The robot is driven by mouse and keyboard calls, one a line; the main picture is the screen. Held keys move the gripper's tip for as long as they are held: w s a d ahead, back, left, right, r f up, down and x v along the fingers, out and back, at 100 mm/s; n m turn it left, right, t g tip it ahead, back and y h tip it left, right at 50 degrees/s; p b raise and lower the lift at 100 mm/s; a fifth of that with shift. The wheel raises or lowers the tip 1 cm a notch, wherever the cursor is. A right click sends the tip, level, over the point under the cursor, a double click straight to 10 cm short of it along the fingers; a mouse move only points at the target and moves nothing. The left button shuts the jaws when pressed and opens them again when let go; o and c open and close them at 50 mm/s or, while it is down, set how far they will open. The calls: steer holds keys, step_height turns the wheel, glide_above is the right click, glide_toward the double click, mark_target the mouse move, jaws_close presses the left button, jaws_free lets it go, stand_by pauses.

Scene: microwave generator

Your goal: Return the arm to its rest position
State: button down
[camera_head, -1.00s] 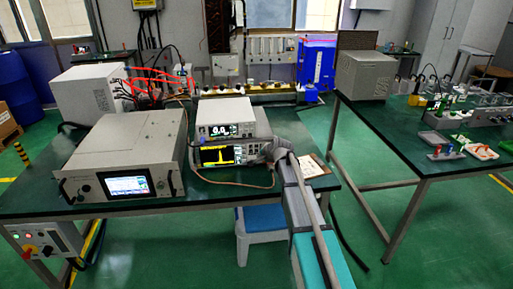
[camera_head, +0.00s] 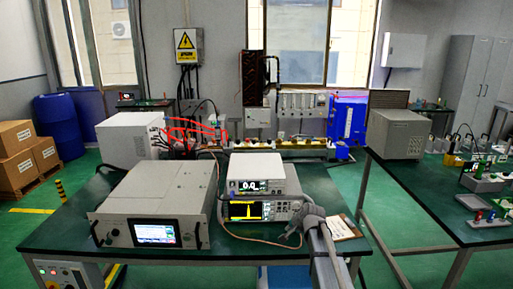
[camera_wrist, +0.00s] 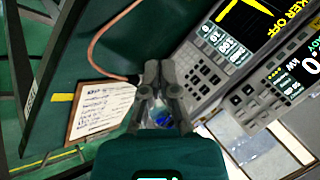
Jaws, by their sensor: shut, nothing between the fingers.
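My arm reaches in from the bottom right of the head view, with my gripper (camera_head: 290,228) at its end, in front of the stacked instruments. In the wrist view my gripper (camera_wrist: 160,68) is shut, its fingertips together with nothing between them. It is close to the keypad side of the spectrum display instrument (camera_wrist: 196,85). That instrument (camera_head: 262,211) shows a yellow trace in the head view. Whether my gripper touches it I cannot tell.
A grey power meter (camera_head: 256,173) sits on the display instrument. A large grey generator box (camera_head: 165,190) stands to the left on the green table (camera_head: 70,222). A clipboard (camera_wrist: 100,110) lies near my gripper, and a brown cable (camera_wrist: 100,45) runs close by. A second table (camera_head: 415,205) stands right.

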steer(key=s+d+r+n+g+h+p, duration=0.1)
steer(key=s+n+g+p, duration=0.1)
steer(key=s, duration=1.2)
steer(key=s+d+r+n+g+h+p, duration=0.1)
steer(key=s+n+g, duration=0.4)
steer(key=s, duration=0.9)
steer(key=shift+s+d+n+h+p, duration=0.25)
steer(key=shift+n+h+p, duration=0.4)
steer(key=shift+p, duration=0.45)
